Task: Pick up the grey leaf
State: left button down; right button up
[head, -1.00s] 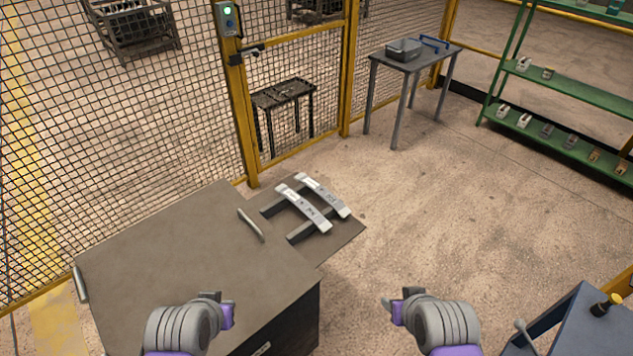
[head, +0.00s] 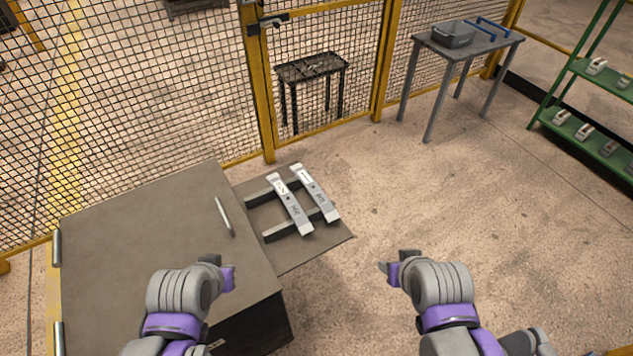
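Two pale grey leaves, a left leaf (head: 290,206) and a right leaf (head: 316,194), lie side by side across two dark bars (head: 283,231). Both have small dark markings on top, too small to read. They look alike in colour, so I cannot tell which one the task means. My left gripper (head: 226,268) is over the front right part of the grey cabinet top, nearer to me than the leaves. My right gripper (head: 388,268) is over open floor, right of and nearer than the leaves. Neither touches a leaf. Their finger gaps are not clear.
The grey cabinet (head: 140,235) with a metal handle (head: 224,216) stands left of the bars. A mesh fence (head: 150,90) with yellow posts is behind. A table with a grey bin (head: 453,36) and a green rack (head: 580,75) stand farther right. The middle floor is clear.

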aim_at(330, 214)
jog(key=i+l+u, duration=0.15)
jog(key=l, duration=0.2)
jog(key=i+l+u, duration=0.1)
jog(key=l, duration=0.25)
jog(key=i+l+u, duration=0.15)
jog(key=l, duration=0.2)
jog(key=i+l+u, duration=0.25)
jog(key=i, duration=0.15)
jog(key=i+l+u, duration=0.3)
jog(key=i+j, duration=0.05)
jog(key=j, duration=0.05)
